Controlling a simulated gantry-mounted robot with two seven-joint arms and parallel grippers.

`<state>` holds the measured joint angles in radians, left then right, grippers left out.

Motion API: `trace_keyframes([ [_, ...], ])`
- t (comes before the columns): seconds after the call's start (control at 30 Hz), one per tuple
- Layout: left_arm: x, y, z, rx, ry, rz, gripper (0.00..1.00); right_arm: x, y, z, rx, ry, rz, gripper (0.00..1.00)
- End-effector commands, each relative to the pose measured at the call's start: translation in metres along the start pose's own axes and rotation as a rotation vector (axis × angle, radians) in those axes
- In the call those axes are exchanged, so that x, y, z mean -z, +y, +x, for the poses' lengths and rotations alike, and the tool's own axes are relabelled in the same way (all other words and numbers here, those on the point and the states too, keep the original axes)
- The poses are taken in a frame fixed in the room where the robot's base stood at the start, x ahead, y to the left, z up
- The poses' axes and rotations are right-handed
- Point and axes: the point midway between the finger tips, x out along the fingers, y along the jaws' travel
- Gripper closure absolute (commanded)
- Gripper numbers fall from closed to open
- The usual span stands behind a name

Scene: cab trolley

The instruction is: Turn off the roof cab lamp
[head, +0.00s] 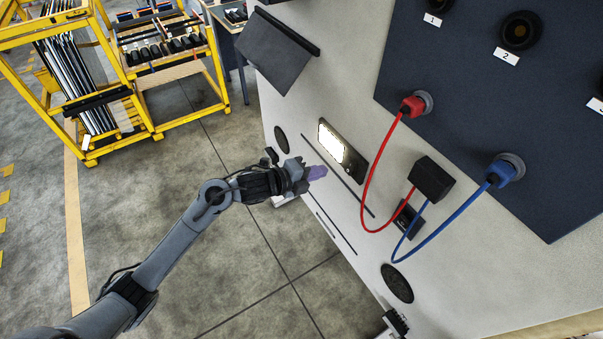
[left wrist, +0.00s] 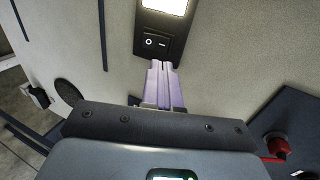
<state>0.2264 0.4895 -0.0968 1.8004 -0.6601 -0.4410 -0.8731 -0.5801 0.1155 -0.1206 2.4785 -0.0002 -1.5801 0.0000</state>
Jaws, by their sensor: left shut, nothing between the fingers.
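The roof cab lamp (head: 331,142) is a bright white lit panel on the pale cab panel, set in a dark housing. A black rocker switch (left wrist: 157,42) with a circle and a line mark sits in the same housing beside the lit panel (left wrist: 165,6). My left gripper (head: 318,172) is shut and empty, its purple fingers together. In the left wrist view its fingertips (left wrist: 160,64) point at the housing's edge just below the switch. I cannot tell whether they touch it. My right gripper is not in view.
A red cable plug (head: 412,106) and a blue cable plug (head: 502,172) stick out from the dark board, with cables running to a black box (head: 431,179) right of the lamp. A dark flap (head: 275,52) juts out above. Yellow racks (head: 168,60) stand on the floor at the back left.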

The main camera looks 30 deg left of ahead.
Motion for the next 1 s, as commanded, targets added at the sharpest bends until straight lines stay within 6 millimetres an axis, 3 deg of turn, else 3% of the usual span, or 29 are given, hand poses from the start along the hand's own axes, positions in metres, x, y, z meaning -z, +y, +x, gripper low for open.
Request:
trace_keyframes([
  [0.13, 0.0, 0.0, -0.025, -0.001, -0.001, 0.003, 1.0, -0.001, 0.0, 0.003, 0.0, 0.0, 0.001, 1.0],
  [0.33, 0.0, -0.002, -0.044, 0.001, -0.001, 0.0, 1.0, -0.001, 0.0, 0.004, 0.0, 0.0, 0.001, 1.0],
  [0.8, 0.0, -0.003, -0.05, 0.0, 0.0, -0.001, 1.0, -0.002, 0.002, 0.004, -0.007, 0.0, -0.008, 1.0],
  [1.0, -0.004, 0.001, -0.054, -0.026, -0.007, 0.0, 1.0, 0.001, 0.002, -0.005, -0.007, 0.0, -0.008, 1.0],
])
